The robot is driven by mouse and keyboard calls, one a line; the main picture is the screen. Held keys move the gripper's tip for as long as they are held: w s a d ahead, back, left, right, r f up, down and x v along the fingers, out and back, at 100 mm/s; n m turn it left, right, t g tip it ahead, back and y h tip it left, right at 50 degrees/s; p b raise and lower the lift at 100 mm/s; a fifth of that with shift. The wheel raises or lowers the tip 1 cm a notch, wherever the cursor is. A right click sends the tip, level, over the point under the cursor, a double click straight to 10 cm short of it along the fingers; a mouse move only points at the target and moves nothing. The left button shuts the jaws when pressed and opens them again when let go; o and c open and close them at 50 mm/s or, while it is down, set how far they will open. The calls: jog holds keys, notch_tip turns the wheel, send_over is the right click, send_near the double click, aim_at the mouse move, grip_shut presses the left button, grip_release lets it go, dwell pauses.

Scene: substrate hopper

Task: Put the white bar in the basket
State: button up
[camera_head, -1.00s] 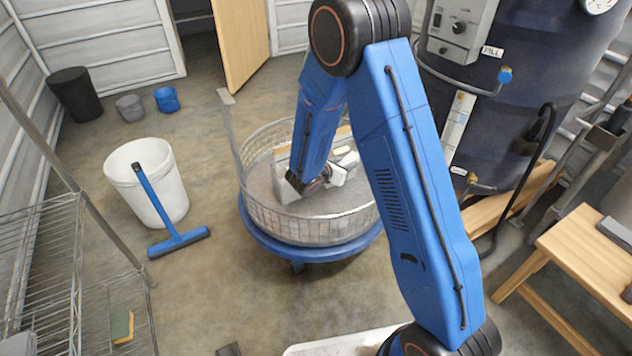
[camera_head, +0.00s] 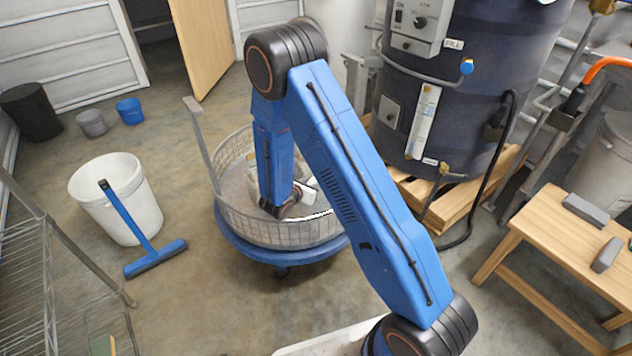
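The round wire basket (camera_head: 285,231) stands on a blue wheeled base in the middle of the floor. My blue arm reaches down into it from the right. My gripper (camera_head: 308,196) is inside the rim, low over the basket floor, and is partly hidden by my wrist. Pale parts show beside the wrist, but I cannot tell whether they are gripper parts or the white bar. I cannot tell whether the fingers are open or shut. I cannot clearly make out the white bar anywhere else.
A wooden bench (camera_head: 545,225) with two grey blocks stands at right. A dark tank (camera_head: 455,110) stands behind on a wooden pallet. A white bucket (camera_head: 140,205) with a blue squeegee (camera_head: 155,255) is at left, near a wire shelf (camera_head: 30,280).

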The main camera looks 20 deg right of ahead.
jog(key=shift+f, duration=0.6)
jog(key=o, duration=1.1)
jog(key=shift+o, duration=0.2)
